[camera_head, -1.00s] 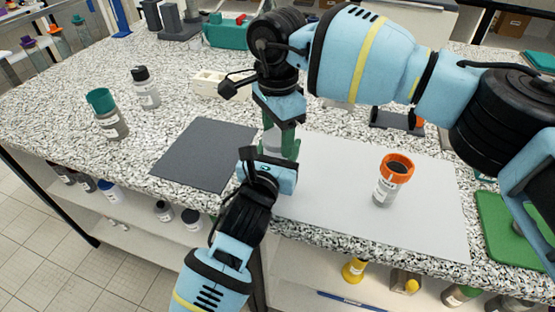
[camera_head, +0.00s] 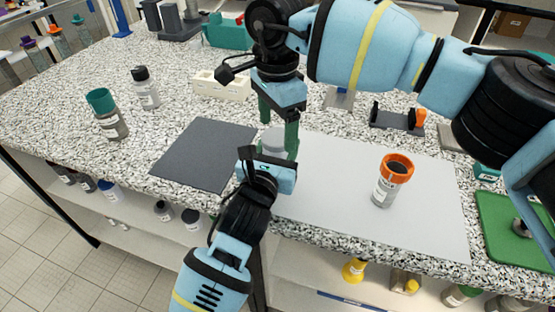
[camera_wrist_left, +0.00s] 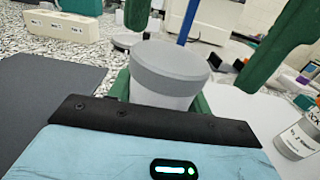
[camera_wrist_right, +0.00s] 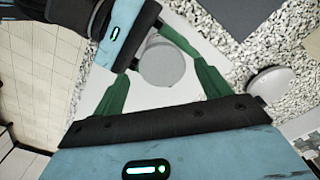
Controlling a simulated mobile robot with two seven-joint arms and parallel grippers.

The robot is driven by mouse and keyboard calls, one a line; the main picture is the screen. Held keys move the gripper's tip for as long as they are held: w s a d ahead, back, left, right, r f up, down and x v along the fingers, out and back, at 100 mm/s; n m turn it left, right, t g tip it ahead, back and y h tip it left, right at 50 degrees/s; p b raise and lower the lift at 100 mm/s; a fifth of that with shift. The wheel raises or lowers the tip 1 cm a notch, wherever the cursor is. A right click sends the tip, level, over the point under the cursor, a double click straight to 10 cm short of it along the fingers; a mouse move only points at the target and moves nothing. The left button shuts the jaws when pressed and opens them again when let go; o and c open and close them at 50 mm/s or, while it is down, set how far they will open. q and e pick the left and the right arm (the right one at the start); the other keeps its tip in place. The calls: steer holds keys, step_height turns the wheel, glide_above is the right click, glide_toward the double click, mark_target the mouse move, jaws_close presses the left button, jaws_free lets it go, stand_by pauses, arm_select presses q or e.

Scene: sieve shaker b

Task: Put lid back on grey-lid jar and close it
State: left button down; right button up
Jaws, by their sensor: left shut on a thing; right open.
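The grey-lid jar (camera_head: 272,143) is upright in my left gripper (camera_wrist_left: 165,100), which is shut around its body. Its grey lid (camera_wrist_left: 172,58) sits on top of the jar and looks level in the left wrist view. How tightly it is closed cannot be told. My right gripper (camera_head: 278,137) points down over the jar with its fingers spread on either side of the lid, apart from it. In the right wrist view the round lid top (camera_wrist_right: 162,64) lies between the open fingers.
An orange-rimmed open jar (camera_head: 391,182) stands on the pale mat (camera_head: 330,215) to the right. A dark mat (camera_head: 203,155) lies to the left, bare. A teal-lid jar (camera_head: 106,113) and a black-capped bottle (camera_head: 146,88) stand farther left. A white rack (camera_head: 222,84) is behind.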

steer(key=shift+r, duration=0.95)
steer(key=shift+c, duration=0.4)
steer(key=shift+w+r+n, duration=0.1)
steer(key=shift+r+n, duration=1.65)
steer(key=shift+n, duration=0.25)
steer(key=shift+f, duration=4.05)
